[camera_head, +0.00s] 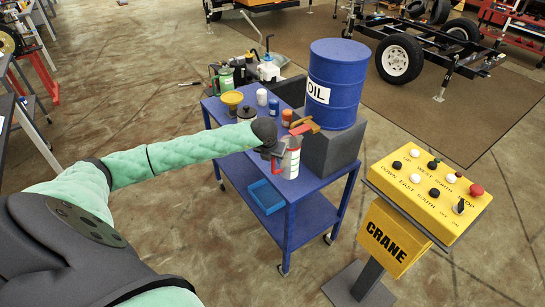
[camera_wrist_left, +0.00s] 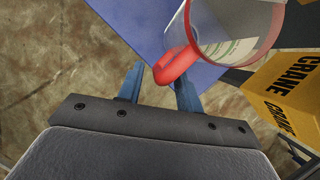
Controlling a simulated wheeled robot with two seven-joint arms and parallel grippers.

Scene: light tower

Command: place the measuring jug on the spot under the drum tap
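The measuring jug (camera_head: 292,160) is clear with a red rim and stands upright at the near corner of the blue cart's top. Its red handle (camera_wrist_left: 176,65) shows in the left wrist view. My left gripper (camera_head: 274,155) is at the handle side of the jug; in the wrist view its fingers (camera_wrist_left: 159,88) are apart, with the handle by the right finger. The blue oil drum (camera_head: 334,85) rests on a grey block (camera_head: 330,150). A red and tan tap (camera_head: 304,126) is at its front. I cannot make out the spot below. My right gripper is out of view.
The blue cart (camera_head: 245,172) carries several cans, a yellow funnel (camera_head: 232,98) and a green container (camera_head: 224,79) to the left. A light blue tray (camera_head: 266,197) is on its lower shelf. The yellow crane control box (camera_head: 425,190) stands to the right.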

